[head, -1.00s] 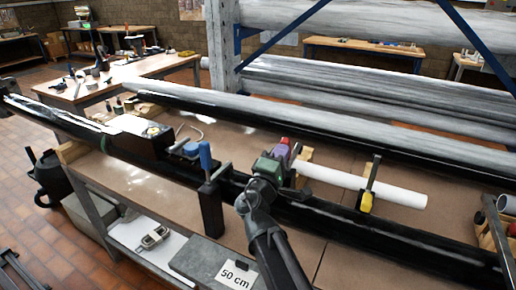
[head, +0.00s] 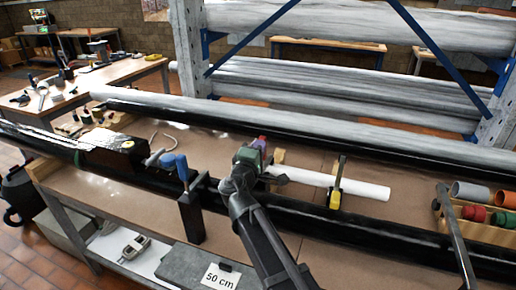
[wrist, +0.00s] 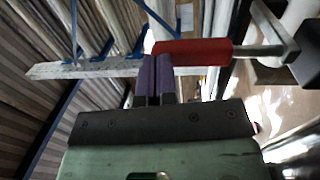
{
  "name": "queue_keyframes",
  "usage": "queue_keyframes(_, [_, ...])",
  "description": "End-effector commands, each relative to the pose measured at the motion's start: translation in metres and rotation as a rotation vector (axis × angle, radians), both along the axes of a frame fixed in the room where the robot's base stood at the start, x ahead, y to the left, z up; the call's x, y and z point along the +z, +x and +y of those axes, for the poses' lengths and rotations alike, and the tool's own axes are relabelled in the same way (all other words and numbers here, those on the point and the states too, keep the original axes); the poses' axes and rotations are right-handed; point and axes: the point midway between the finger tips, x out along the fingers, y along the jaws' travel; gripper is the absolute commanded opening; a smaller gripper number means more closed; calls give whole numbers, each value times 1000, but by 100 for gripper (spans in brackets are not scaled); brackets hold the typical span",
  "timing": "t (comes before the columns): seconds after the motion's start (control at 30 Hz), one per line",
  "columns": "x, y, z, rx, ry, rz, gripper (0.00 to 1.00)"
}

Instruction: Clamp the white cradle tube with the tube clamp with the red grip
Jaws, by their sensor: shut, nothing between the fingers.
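The white cradle tube (head: 364,190) lies lengthwise over the bench in the head view, its left end close to my gripper. My gripper (head: 262,144) has a green body and purple fingers. In the wrist view my gripper (wrist: 155,62) has its fingers together with nothing between them. The red grip (wrist: 195,52) of the tube clamp lies across the picture just beyond the fingertips, with a metal rod and a grey end piece on its right. I cannot tell whether the fingertips touch it. In the head view I cannot make out the red grip.
A clamp with a yellow part (head: 335,198) stands across the white tube. A clamp with a blue grip (head: 182,168) stands left of my gripper. Long black tubes run along the bench. A wooden rack with coloured pipe pieces (head: 475,213) is at the right. Brown bench top is bare between.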

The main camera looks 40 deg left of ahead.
Motion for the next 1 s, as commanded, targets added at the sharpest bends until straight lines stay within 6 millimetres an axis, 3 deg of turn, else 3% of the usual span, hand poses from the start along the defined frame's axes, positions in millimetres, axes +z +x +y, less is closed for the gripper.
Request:
queue_keyframes(0.27, [0, -12, -6, -3, 0, 0, 0])
queue_keyframes(0.7, [2, -115, -39, -9, 0, 0, 0])
queue_keyframes(0.83, [3, -128, -41, -11, 0, 0, 0])
queue_keyframes(1.0, [2, -129, -41, -12, 0, 0, 0])
